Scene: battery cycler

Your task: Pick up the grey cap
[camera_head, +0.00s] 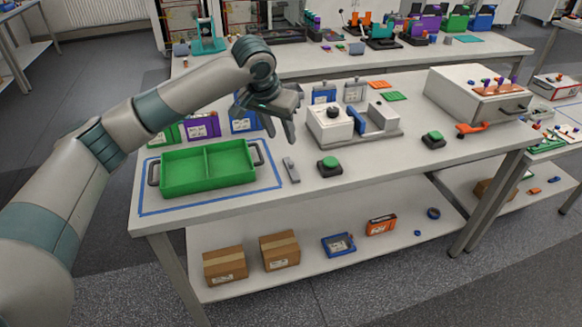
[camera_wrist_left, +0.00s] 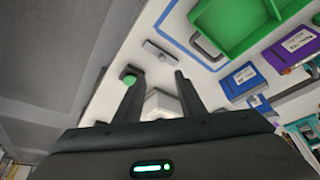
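A small grey elongated piece (camera_head: 291,169), the likeliest grey cap, lies flat on the bench between the green tray and a green button. In the left wrist view this grey piece (camera_wrist_left: 158,51) is beyond the fingertips, apart from them. My left gripper (camera_head: 281,136) is above the bench, behind the piece in the head view, fingers pointing down. Its two fingers (camera_wrist_left: 156,78) are spread with no object held between them; a white device shows behind the gap. My right gripper is not in view.
A green two-compartment tray (camera_head: 205,183) stands inside a blue outline. A green button on a dark base (camera_head: 329,166) is to the piece's right. A white device with a blue part (camera_head: 328,124) and blue and purple packs (camera_head: 200,126) stand behind. Bench front is mostly clear.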

